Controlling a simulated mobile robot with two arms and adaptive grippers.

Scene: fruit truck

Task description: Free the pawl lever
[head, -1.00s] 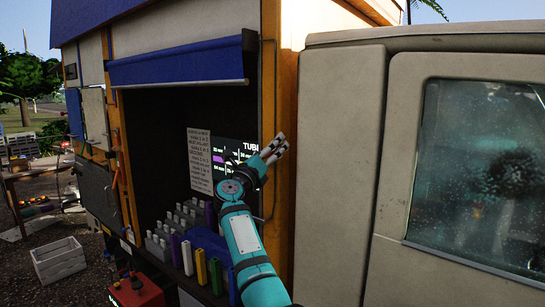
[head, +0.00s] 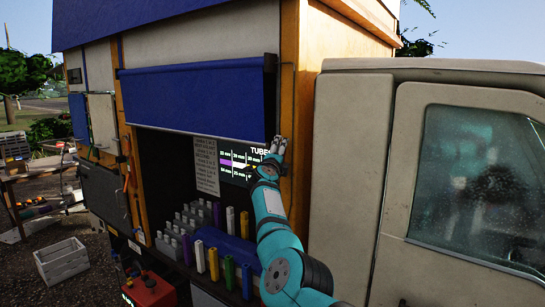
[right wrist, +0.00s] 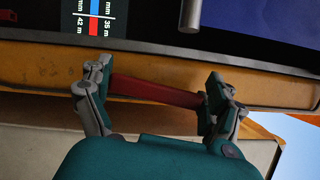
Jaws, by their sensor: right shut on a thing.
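A red bar, which looks like the pawl lever (right wrist: 155,91), lies between the fingers of my right gripper (right wrist: 158,86) in the right wrist view. The gripper is shut on it, against the orange post (right wrist: 50,68). In the head view my right gripper (head: 277,147) is at the orange post right of the stall opening, by the lower right corner of the blue shade (head: 200,103). The lever is hidden there. The shade hangs over the upper part of the opening. My left gripper is not in view.
Grey blocks and coloured tubes (head: 213,264) stand on the counter below the opening. A TUBES board (head: 238,160) hangs inside. A red box (head: 150,292) is at the lower left. The truck cab (head: 345,170) is close on the right. A wooden crate (head: 62,262) lies on the ground.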

